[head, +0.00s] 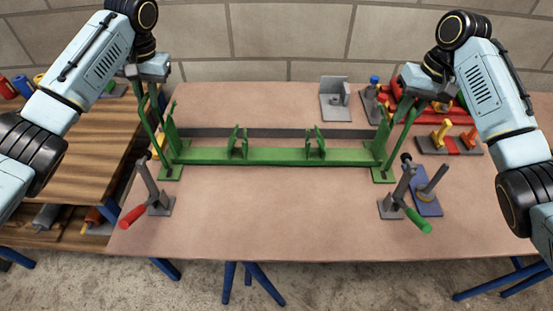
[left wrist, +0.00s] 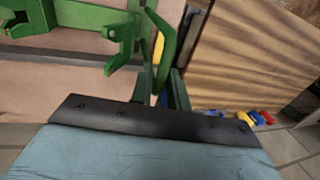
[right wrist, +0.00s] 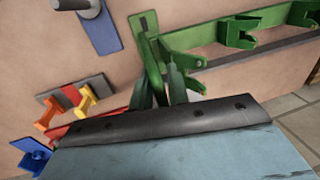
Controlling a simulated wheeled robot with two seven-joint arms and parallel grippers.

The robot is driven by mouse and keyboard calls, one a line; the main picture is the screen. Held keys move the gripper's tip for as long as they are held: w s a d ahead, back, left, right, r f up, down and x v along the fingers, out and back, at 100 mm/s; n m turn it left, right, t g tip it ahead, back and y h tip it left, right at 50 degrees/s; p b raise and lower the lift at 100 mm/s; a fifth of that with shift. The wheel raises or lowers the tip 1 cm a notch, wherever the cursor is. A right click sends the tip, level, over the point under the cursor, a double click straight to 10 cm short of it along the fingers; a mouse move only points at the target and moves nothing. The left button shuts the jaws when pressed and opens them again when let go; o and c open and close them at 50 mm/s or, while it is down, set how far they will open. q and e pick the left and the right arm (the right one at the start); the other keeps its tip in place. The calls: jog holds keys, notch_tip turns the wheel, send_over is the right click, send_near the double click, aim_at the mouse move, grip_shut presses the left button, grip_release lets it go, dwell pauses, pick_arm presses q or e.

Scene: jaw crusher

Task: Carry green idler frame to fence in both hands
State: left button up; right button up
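The green idler frame (head: 277,156) is a long green bar with upright end plates, two pairs of brackets, and a tall loop handle at each end. It appears upright on the table, its end feet at table level. The fence (head: 285,133), a long dark grey strip, runs close behind it; whether they touch I cannot tell. My left gripper (head: 146,78) is at the left handle, which passes between its fingers in the left wrist view (left wrist: 162,85). My right gripper (head: 418,93) is likewise at the right handle, seen between its fingers in the right wrist view (right wrist: 159,85).
A red-handled toggle clamp (head: 150,190) and a green-handled one (head: 402,192) stand in front of the frame. A blue plate with a post (head: 427,195) lies at right. A grey bracket (head: 335,100) stands behind the fence. The table's front middle is clear.

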pick_arm(q)
jog(key=shift+o, duration=1.3)
jog(key=shift+s+r, duration=0.1)
jog(key=shift+r, duration=0.05)
pick_arm(e)
jog(key=shift+o, duration=1.3)
jog(key=shift+s+r, duration=0.1)
pick_arm(q)
notch_tip(320, 180, up, 12)
jog(key=d, duration=0.2)
jog(key=shift+d, duration=0.2)
pick_arm(e)
notch_tip(320, 180, up, 12)
jog(key=d, duration=0.2)
jog(key=shift+d, duration=0.2)
pick_arm(q)
jog(key=shift+f, duration=0.2)
